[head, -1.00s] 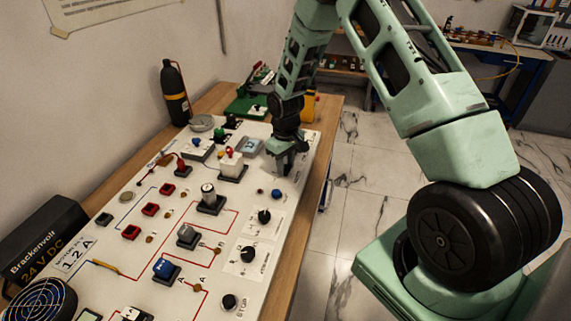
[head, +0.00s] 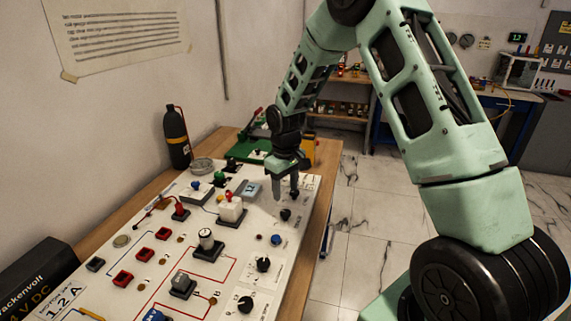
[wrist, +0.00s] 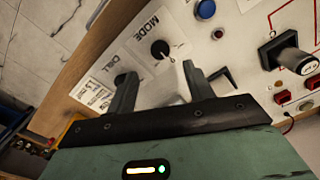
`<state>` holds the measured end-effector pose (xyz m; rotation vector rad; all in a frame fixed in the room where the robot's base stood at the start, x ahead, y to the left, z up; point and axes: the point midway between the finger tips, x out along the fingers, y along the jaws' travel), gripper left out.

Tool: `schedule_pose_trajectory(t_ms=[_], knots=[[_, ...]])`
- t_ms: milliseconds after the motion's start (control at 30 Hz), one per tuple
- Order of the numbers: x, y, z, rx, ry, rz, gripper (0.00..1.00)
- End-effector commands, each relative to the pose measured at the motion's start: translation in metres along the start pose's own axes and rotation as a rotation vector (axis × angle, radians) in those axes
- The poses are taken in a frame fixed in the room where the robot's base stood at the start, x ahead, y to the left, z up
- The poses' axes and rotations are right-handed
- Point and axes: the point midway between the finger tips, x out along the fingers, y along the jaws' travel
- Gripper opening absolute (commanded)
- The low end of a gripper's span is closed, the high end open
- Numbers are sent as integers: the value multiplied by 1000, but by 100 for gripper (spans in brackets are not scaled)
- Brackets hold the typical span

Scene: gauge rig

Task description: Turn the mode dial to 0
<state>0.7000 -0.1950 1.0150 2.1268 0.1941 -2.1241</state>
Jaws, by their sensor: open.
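The mode dial (wrist: 160,49) is a small round black knob with a light pointer mark, next to the printed word MODE on the white panel. In the head view the dial (head: 286,214) sits near the panel's right edge. My gripper (head: 286,196) is above and slightly behind it, fingers pointing down and apart. In the wrist view my gripper (wrist: 157,72) is open and empty, with the dial just beyond the gap between the fingertips and not touched. The number the pointer marks is too small to read.
A blue button (head: 276,239) and other black knobs (head: 263,265) lie nearer on the panel (head: 225,283). A black bottle (head: 176,138) stands by the wall. Floor is clear on the right.

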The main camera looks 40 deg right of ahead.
Motion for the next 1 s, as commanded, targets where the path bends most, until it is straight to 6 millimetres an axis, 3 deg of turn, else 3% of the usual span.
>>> schedule_pose_trajectory(t_ms=[200,433,600,1000], knots=[[-50,0,-1,0,5,2,52],[-85,0,0,2,3,0,52],[-95,0,0,1,1,0,52],[-96,0,0,0,0,-1,52]])
